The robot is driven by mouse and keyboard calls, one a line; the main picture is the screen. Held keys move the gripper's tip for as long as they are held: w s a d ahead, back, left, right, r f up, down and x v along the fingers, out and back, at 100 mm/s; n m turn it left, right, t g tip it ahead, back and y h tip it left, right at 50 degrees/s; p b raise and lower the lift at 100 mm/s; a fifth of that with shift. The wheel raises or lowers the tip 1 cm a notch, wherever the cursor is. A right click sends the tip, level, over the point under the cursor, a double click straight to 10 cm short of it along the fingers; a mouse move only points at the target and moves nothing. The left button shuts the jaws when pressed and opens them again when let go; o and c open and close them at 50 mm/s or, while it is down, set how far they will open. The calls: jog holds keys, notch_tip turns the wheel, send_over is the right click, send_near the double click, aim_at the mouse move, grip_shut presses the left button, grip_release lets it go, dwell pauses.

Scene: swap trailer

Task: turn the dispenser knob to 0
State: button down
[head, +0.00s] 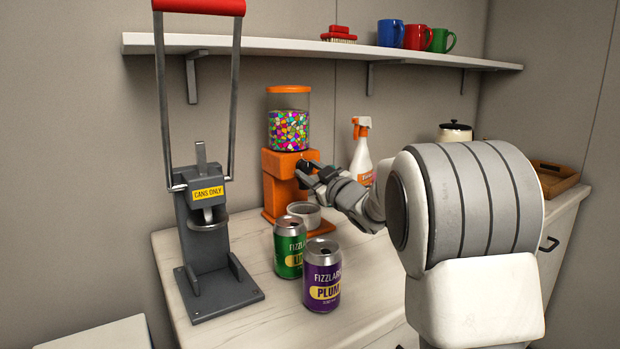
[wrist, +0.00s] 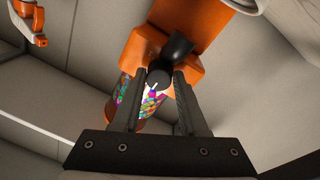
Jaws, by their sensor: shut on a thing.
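The orange candy dispenser (head: 279,175) stands on the counter against the back wall, its clear jar full of coloured candies. In the wrist view its orange body (wrist: 150,45) and jar (wrist: 128,112) show upside down. The dark round knob (wrist: 159,76) with a white pointer mark sits between the fingertips of my gripper (wrist: 162,80). My gripper, also in the head view (head: 308,172), is shut on the knob at the dispenser's front. I see no numbers around the knob, so its setting cannot be read. A black spout (wrist: 178,45) is beside the knob.
A grey cup (head: 304,214) sits at the dispenser's base. A green can (head: 288,248) and a purple can (head: 322,275) stand in front. A can crusher (head: 207,245) is at left, a spray bottle (head: 361,155) behind my arm. A shelf (head: 300,48) runs above.

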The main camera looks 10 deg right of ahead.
jog(key=shift+n, duration=0.3)
jog(key=shift+c, duration=2.2)
grip_release()
jog(key=p+v, duration=0.2)
jog(key=v, duration=1.5)
jog(key=shift+s, duration=0.2)
jog(key=shift+d, duration=0.15)
